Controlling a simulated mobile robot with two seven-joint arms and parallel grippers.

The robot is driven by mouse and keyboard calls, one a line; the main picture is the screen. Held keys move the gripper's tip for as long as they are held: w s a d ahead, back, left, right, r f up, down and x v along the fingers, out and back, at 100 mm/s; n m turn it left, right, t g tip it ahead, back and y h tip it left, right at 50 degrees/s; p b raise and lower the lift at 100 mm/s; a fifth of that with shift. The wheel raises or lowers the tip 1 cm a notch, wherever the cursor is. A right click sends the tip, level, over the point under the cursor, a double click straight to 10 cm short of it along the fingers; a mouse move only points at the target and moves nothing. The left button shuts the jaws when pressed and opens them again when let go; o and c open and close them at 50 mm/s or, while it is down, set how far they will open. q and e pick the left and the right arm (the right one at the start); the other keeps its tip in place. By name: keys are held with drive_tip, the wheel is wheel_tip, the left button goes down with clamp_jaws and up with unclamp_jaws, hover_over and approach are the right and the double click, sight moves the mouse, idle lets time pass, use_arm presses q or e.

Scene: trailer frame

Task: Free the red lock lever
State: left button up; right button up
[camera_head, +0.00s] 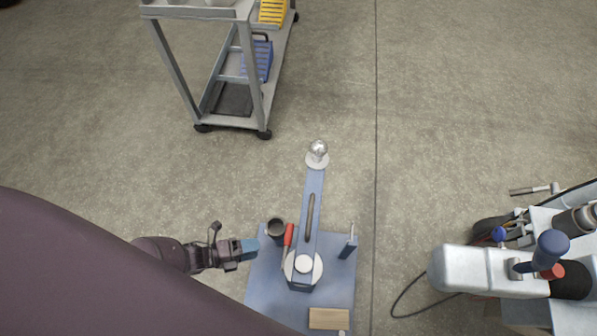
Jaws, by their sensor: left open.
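The bar lies over a blue plate (265,285) and ends at the far side in a shiny ball (318,148). My left gripper (250,246) is open, at the plate's left edge. The gap between the tips is too small to make out. My right gripper is out of view.
A grey cart (262,110) with blue and yellow bins stands at the upper left. A white machine (480,270) with a blue knob, a small red part and a dark cable is at the right. A wooden block (328,318) lies on the plate. The concrete floor between is clear.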

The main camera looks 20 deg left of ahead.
sight(287, 243)
use_arm(q)
drive_tip(key=shift+b+x, duration=1.1)
drive_tip(key=shift+x, duration=4.3)
drive_tip(key=shift+c, duration=0.4)
drive_tip(key=shift+s, duration=0.1)
clamp_jaws()
